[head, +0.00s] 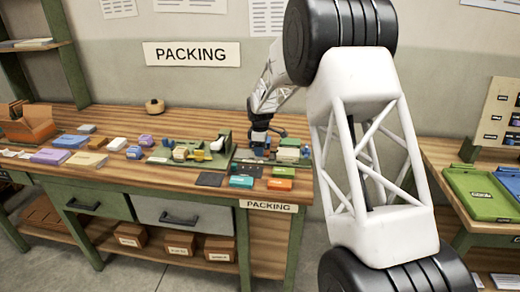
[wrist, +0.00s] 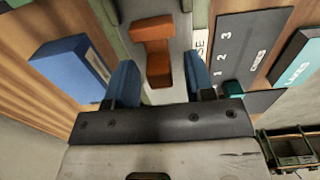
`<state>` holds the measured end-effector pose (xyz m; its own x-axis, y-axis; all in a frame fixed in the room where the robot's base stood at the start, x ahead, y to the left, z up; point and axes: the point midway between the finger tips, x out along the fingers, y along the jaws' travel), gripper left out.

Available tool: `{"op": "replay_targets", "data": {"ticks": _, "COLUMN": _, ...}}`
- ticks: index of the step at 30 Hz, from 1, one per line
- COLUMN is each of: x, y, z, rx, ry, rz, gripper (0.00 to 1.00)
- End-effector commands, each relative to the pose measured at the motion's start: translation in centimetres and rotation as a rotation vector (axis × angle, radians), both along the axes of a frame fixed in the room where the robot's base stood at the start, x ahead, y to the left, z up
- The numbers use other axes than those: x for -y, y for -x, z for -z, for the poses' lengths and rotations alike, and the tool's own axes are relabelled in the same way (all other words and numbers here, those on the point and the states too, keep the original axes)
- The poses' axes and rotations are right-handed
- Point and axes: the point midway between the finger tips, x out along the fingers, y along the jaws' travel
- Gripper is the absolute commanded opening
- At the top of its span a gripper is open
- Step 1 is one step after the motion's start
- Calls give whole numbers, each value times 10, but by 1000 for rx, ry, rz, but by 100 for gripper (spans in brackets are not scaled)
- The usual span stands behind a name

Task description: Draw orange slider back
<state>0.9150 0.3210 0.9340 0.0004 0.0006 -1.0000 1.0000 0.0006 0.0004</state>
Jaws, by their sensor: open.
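The orange slider (wrist: 155,52) shows in the wrist view as an orange T- or I-shaped piece on a pale grey track (wrist: 180,18). My gripper (wrist: 160,78) is open, with one blue finger to the left of the slider and one to the right. The slider's lower end lies between the fingertips in the picture; I cannot tell whether either finger touches it. In the head view my gripper (head: 260,143) is over the rear right part of the packing bench (head: 120,180). I cannot make out the slider there.
A blue box (wrist: 72,68) lies left of my fingers in the wrist view. On the right are a dark panel numbered 1 to 3 (wrist: 238,42), a small teal knob (wrist: 231,88) and a teal box (wrist: 298,58).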

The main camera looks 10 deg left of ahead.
Motion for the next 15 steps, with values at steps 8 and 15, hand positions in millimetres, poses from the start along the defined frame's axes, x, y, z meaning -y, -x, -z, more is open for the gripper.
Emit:
{"op": "replay_targets", "data": {"ticks": 8, "x": 0, "y": 0, "z": 1, "rx": 0, "ry": 0, "rz": 0, "gripper": 49}}
{"op": "replay_targets", "data": {"ticks": 15, "x": 0, "y": 0, "z": 1, "rx": 0, "ry": 0, "rz": 0, "gripper": 17}}
